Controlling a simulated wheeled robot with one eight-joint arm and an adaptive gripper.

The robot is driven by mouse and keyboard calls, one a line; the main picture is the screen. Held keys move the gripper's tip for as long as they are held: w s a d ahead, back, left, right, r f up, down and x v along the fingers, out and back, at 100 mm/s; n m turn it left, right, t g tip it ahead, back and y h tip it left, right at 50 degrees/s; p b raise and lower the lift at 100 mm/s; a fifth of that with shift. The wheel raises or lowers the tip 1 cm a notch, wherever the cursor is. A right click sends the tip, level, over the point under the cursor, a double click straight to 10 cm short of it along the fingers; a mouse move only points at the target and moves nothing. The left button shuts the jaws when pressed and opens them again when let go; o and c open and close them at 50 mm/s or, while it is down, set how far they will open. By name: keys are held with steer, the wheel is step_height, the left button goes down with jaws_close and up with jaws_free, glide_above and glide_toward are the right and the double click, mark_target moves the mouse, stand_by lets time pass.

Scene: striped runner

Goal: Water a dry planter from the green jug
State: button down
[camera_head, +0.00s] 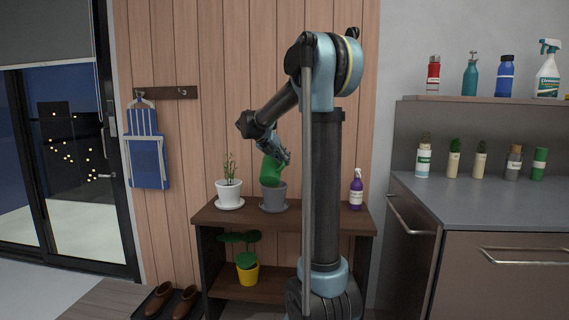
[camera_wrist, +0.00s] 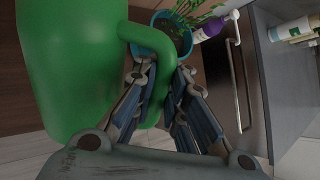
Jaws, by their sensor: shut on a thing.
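My gripper (camera_head: 284,158) is shut on the handle of the green jug (camera_head: 270,172). In the wrist view the gripper fingers (camera_wrist: 168,100) close around the handle, and the jug's body (camera_wrist: 70,60) fills the left side. In the head view the jug is at the rim of the grey planter (camera_head: 274,198) on the upper shelf; I cannot tell whether they touch or whether water flows. A white planter (camera_head: 229,194) with a thin plant stands to its left. A yellow planter (camera_head: 248,274) with broad leaves is on the lower shelf. The wrist view shows a pot with soil (camera_wrist: 175,34).
A purple spray bottle (camera_head: 356,190) stands at the right of the wooden shelf unit (camera_head: 330,221). A grey counter (camera_head: 480,205) with several bottles is on the right. Brown shoes (camera_head: 170,303) lie at the lower left. A blue folding chair (camera_head: 147,155) hangs on the wall.

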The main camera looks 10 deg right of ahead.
steer(key=shift+s+r, duration=0.1)
steer(key=shift+r, duration=0.1)
steer(key=shift+s+a+r+m+t+h, duration=0.15)
steer(key=shift+m+t+h, duration=0.2)
steer(key=shift+t, duration=0.35)
steer(key=shift+m+t+h, duration=0.25)
steer(key=shift+t+h, duration=0.2)
steer(key=shift+t, duration=0.35)
steer(key=shift+f+m+t+h, duration=0.2)
steer(key=shift+m+t+h, duration=0.15)
steer(key=shift+t, duration=0.35)
steer(key=shift+w+f+m+t+h, duration=0.3)
steer(key=shift+f+m+t+h, duration=0.15)
steer(key=shift+t+h, duration=0.2)
steer(key=shift+w+d+f+m+t+h, duration=0.3)
steer(key=shift+w+f+m+t+h, duration=0.25)
steer(key=shift+t+h, duration=0.2)
steer(key=shift+f, duration=0.1)
stand_by(1.5)
